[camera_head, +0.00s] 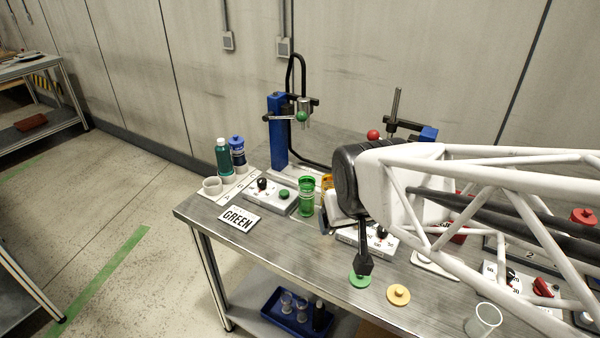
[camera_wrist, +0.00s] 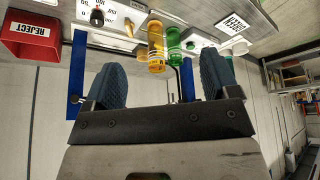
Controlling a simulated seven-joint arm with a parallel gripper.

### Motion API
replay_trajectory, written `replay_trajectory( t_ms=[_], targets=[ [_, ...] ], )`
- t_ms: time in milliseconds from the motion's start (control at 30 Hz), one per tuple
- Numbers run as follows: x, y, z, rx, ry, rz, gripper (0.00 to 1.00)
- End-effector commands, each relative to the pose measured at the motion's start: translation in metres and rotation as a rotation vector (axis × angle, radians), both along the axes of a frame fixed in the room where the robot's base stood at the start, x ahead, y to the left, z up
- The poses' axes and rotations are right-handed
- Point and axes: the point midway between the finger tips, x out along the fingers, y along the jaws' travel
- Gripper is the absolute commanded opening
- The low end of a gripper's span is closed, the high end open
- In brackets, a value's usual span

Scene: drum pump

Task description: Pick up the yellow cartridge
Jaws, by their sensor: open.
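The yellow cartridge (camera_wrist: 156,46) is a translucent amber cylinder between and beyond my fingertips in the wrist view. In the head view the yellow cartridge (camera_head: 326,181) shows only as a sliver, mostly hidden by my arm. A green cartridge (camera_wrist: 174,44) is close beside it, and the green cartridge (camera_head: 306,196) stands upright on the table in the head view. My gripper (camera_wrist: 160,72) is open, its two blue-grey fingers wide apart with nothing held between them. My arm mostly hides the gripper in the head view.
A blue pump stand (camera_head: 277,130) rises behind the cartridges. A green cap (camera_head: 359,281) and a yellow cap (camera_head: 398,294) lie in front. A red REJECT bin (camera_wrist: 30,36) shows in the wrist view.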

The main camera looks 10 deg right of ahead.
Motion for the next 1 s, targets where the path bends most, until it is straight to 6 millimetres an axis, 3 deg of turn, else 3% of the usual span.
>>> replay_trajectory(
  t_ms=[200,500,1000],
  targets=[
    [0.048,-0.013,-0.023,-0.020,-0.170,-0.008,0.81],
    [0.103,-0.029,-0.050,-0.038,-0.407,-0.005,0.81],
    [0.157,-0.048,-0.089,-0.037,-0.803,0.025,0.81]
  ],
)
